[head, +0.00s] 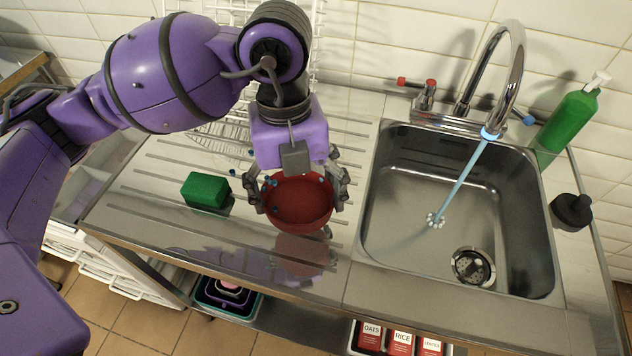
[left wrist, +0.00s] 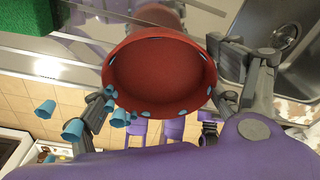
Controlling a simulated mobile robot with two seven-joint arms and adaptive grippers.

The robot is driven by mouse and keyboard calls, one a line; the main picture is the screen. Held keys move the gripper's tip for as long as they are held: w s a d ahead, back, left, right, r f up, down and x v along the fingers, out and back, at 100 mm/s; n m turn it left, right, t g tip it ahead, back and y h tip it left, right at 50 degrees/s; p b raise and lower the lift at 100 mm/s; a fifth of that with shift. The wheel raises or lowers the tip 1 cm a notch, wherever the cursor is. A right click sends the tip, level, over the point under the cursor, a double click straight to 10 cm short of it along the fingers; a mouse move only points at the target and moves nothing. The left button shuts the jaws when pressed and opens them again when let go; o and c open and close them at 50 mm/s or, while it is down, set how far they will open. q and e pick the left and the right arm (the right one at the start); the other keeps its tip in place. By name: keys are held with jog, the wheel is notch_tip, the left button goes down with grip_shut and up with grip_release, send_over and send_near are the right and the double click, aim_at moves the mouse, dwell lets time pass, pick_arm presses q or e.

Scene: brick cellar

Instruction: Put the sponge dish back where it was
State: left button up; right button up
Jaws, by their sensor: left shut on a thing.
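The sponge dish, a round red dish (head: 300,203) with small blue spots, is between the fingers of my left gripper (head: 298,195). The gripper is shut on it, one finger at each side. The dish is over the ribbed steel drainboard, left of the sink, and its reddish reflection shows below it. In the left wrist view the dish (left wrist: 160,78) fills the middle, with fingers at both sides. A green sponge (head: 206,190) lies on the drainboard to the left of the dish; part of it (left wrist: 20,22) shows in the left wrist view. My right gripper is not in view.
The steel sink (head: 405,215) is on the right, under a curved tap (head: 518,70) with a light-blue stream or rod below it. A green bottle (head: 570,120) and black stopper-like object (head: 572,212) stand right of it. A wire rack (head: 225,137) is behind the sponge.

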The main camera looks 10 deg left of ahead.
aim_at(291, 191)
pick_arm(q)
jog(key=f, duration=0.1)
jog(key=w+a+f, duration=0.1)
jog(key=shift+w+a+f, duration=0.25)
jog(key=shift+w+f, duration=0.05)
jog(key=shift+f, duration=0.1)
jog(key=shift+w+a+f, duration=0.1)
jog(key=shift+w+f, duration=0.05)
jog(key=shift+f, duration=1.55)
jog(key=shift+f, duration=0.1)
jog(key=o, duration=1.2)
jog(key=shift+f, duration=0.1)
jog(key=shift+c, duration=0.2)
jog(key=r, duration=0.8)
jog(key=w+r, duration=0.1)
jog(key=r, duration=0.3)
jog(key=shift+w+a+r, duration=0.1)
jog(key=shift+a+r, duration=0.1)
jog(key=shift+a, duration=0.2)
